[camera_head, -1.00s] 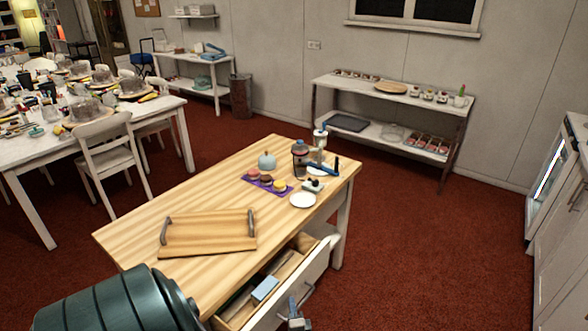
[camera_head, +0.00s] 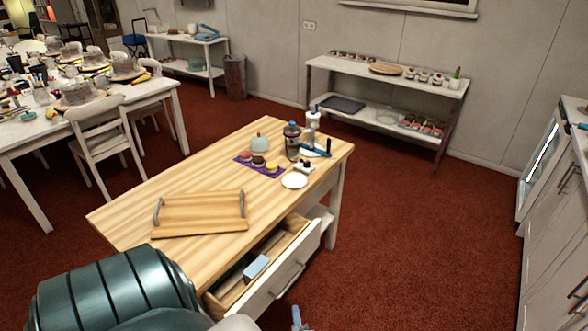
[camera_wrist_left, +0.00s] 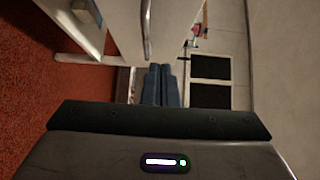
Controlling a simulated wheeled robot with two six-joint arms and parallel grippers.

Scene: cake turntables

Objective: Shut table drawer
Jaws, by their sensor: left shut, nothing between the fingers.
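The wooden table (camera_head: 190,180) has its drawer (camera_head: 290,265) standing open on the near right side. The drawer's white front and metal handle (camera_head: 291,280) face the lower right. The handle also shows in the left wrist view (camera_wrist_left: 147,30). My left gripper (camera_head: 297,318) is at the bottom edge of the head view, in front of the drawer front and apart from the handle. In the left wrist view its fingers (camera_wrist_left: 158,85) are together with nothing between them. My left arm covers the table's near left corner. My right gripper is out of view.
A light blue block (camera_head: 256,267) lies in the drawer. A wooden tray (camera_head: 200,213), a plate (camera_head: 294,181) and a purple mat with small cakes stand on the tabletop. Red carpet to the right is free. White cabinets (camera_head: 555,230) line the right side.

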